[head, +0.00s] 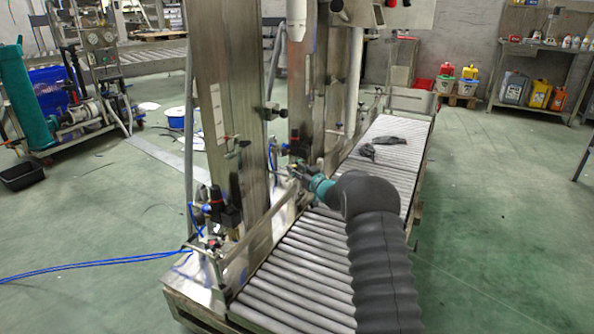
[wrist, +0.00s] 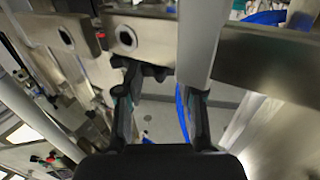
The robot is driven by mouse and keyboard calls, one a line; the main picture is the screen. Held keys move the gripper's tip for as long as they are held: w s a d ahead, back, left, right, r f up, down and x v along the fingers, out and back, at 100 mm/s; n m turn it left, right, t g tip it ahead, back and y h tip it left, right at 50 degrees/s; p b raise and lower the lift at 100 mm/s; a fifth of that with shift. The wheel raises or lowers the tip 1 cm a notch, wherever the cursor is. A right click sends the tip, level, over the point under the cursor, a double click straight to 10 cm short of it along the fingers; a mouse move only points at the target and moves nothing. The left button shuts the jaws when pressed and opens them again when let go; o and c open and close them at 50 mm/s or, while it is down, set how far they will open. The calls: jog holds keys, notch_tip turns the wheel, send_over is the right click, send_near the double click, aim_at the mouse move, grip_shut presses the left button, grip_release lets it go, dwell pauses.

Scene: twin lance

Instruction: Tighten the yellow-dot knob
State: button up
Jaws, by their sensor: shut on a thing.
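My gripper (head: 303,173) reaches in from the right to the fittings low on the steel column in the head view. In the wrist view my gripper (wrist: 160,88) has its two fingers on either side of a black knob (wrist: 148,72), and it is shut on this knob. The knob sits just below a steel bracket with round holes. Its far side is partly hidden by the fingers. No yellow dot can be made out on it in either view.
A roller conveyor (head: 290,275) runs beside the steel columns (head: 222,110), with dark gloves (head: 392,141) lying on it. A blue hose (wrist: 184,110) passes close to the right finger. Blue tubes (head: 90,264) trail off to the left. Green floor is open at the right.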

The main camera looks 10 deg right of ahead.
jog(key=shift+a+f+h+b, duration=0.1)
jog(key=shift+h+b, duration=0.2)
jog(key=shift+b, duration=0.15)
jog(key=m+h+b, duration=0.1)
jog(key=b, duration=0.1)
jog(key=m+t+h+b, duration=0.1)
jog(key=b, duration=0.2)
jog(key=shift+a+h, duration=0.2)
jog(key=shift+h, duration=0.1)
jog(key=m+h+b, duration=0.2)
jog(key=h+b, duration=0.1)
jog(key=b, duration=0.2)
jog(key=shift+a+t, duration=0.1)
jog(key=shift+t, duration=0.2)
jog(key=shift+r+m+h, duration=0.25)
jog(key=shift+m+h, duration=0.05)
jog(key=shift+h, duration=0.1)
jog(key=o, duration=1.2)
jog(key=shift+f, duration=0.1)
jog(key=shift+c, duration=0.2)
jog(key=shift+s, duration=0.1)
jog(key=s, duration=1.2)
jog(key=shift+d, duration=0.2)
